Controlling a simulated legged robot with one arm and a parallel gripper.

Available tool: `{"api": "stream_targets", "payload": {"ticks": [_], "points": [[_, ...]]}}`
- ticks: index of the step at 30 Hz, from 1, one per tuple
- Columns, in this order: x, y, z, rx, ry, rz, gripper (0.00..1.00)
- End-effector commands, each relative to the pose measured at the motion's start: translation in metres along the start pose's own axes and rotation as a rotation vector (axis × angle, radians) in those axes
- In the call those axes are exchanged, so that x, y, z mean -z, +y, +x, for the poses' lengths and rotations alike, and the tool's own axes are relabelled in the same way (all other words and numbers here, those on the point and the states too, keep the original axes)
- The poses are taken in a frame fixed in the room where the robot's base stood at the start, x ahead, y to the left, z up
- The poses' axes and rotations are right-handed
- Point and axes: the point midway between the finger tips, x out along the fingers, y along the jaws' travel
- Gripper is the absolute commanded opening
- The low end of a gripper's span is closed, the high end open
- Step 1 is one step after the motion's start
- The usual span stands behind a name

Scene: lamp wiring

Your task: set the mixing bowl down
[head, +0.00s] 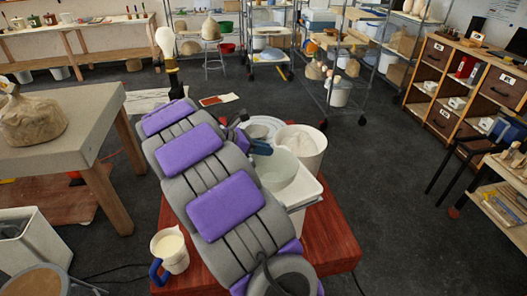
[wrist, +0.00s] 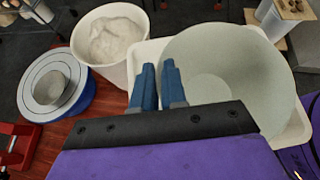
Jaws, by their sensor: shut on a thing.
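The mixing bowl (head: 277,171) is pale grey-green and wide. It also fills the right half of the wrist view (wrist: 240,75), where its inside shows and it looks roughly level. My gripper (head: 260,146) has blue fingers (wrist: 158,85) closed on the bowl's left rim. The bowl is over a white tray (wrist: 148,52), which also shows beneath it in the head view (head: 309,192). My arm and the bowl hide much of the tray, and I cannot tell whether the bowl's base touches it.
A white bucket of pale powder (wrist: 112,40) stands close beside the bowl. A blue-edged turntable (wrist: 78,98) bears a small grey bowl (wrist: 50,88). A jug with a blue handle (head: 170,252) stands at the front left of the red wooden table (head: 330,236).

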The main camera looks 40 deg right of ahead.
Motion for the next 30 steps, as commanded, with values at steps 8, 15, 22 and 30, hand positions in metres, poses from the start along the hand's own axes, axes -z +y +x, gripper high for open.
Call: {"api": "stream_targets", "payload": {"ticks": [8,15,22,30], "points": [[-0.002,0.002,0.007,0.001,0.005,0.0,0.0],[-0.001,0.001,0.004,0.001,0.003,0.002,0.32],[0.0,0.0,0.001,0.0,0.0,0.002,0.37],[-0.003,0.001,-0.014,-0.001,0.002,0.001,0.37]]}}
